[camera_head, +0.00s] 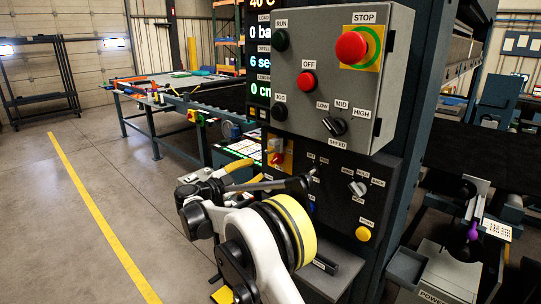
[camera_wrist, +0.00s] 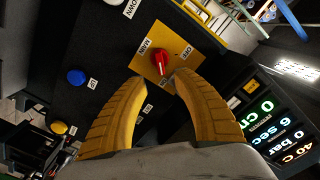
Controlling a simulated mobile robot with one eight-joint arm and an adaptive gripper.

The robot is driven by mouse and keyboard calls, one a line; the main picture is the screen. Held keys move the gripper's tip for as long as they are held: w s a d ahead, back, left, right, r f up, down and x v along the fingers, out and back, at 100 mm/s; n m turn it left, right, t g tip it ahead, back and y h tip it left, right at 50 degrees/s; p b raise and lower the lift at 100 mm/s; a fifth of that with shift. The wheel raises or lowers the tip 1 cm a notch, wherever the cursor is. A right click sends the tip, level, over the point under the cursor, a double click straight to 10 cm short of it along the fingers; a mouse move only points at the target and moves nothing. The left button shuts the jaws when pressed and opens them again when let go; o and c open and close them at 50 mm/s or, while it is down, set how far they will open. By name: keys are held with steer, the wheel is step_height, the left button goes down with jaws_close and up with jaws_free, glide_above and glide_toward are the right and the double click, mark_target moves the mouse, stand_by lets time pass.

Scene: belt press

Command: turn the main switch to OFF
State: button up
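The main switch is a red knob (camera_wrist: 160,58) on a yellow plate, between the fingertips and just beyond them in the wrist view. MAIN and OFF labels (camera_wrist: 186,53) show on the plate; another small label near the fingertips is too small to read. I cannot tell which label the knob points to. In the head view the red knob (camera_head: 276,159) shows small on the lower black panel. My gripper (camera_wrist: 163,77) is open, its two yellow fingers apart with nothing between them. In the head view my gripper (camera_head: 258,171) is left of the switch, partly hidden by my wrist.
Above the switch is a grey box (camera_head: 318,80) with STOP, OFF and RUN buttons and a speed knob. A blue button (camera_wrist: 76,77) and a yellow button (camera_head: 363,234) are on the lower panel. A lit display (camera_wrist: 285,130) is nearby. A conveyor table (camera_head: 150,108) stands behind.

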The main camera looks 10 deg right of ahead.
mark_target(274, 161)
steer(key=b+x, duration=0.2)
steer(key=x, duration=0.8)
steer(key=shift+w+d, duration=0.15)
steer(key=shift+d, duration=0.15)
jaws_close()
